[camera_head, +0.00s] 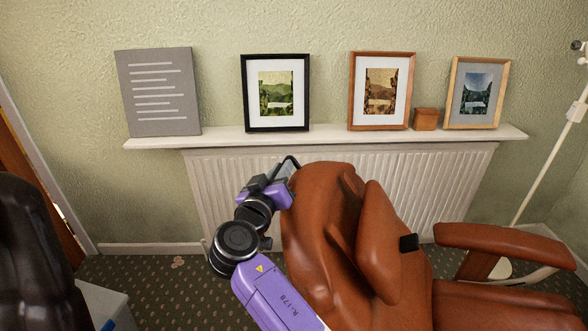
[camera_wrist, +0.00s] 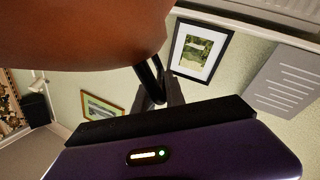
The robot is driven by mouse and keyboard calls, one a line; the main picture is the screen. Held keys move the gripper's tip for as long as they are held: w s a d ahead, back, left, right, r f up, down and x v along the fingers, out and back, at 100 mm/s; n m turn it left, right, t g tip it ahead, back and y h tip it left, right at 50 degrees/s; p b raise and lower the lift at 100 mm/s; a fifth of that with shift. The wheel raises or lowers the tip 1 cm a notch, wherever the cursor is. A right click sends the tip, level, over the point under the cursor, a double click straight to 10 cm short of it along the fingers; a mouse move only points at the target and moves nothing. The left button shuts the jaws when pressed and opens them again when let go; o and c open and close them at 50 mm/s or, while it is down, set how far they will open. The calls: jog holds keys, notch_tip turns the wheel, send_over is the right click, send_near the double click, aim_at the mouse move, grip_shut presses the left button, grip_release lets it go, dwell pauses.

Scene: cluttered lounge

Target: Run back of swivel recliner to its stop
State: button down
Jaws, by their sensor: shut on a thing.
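The swivel recliner is brown leather. Its back (camera_head: 320,235) stands in front of the radiator in the head view, with a padded wing and a seat to the right. In the wrist view the recliner's back (camera_wrist: 80,30) fills the upper left. A dark curved bar (camera_wrist: 150,78) comes out from the leather's edge. My gripper (camera_head: 287,168) is at the upper left edge of the back, shut on this bar. The fingers show only partly in the wrist view, and the exact contact is hard to see.
A radiator (camera_head: 230,190) and a shelf (camera_head: 220,136) with several frames are close behind the recliner. A brown armrest (camera_head: 505,243) and a pale pole (camera_head: 545,160) are at right. A dark seat (camera_head: 35,250) is at left. Patterned carpet (camera_head: 165,285) lies between.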

jog(key=shift+w+a+f, duration=0.1)
jog(key=shift+a+f, duration=0.1)
jog(key=shift+f, duration=0.3)
jog(key=c, duration=1.5)
grip_release()
jog(key=shift+r, duration=0.1)
jog(key=shift+o, duration=0.2)
jog(key=shift+r, duration=0.1)
jog(key=shift+a, duration=0.1)
jog(key=v, duration=0.7)
jog(key=shift+s, duration=0.35)
jog(key=shift+a, duration=0.1)
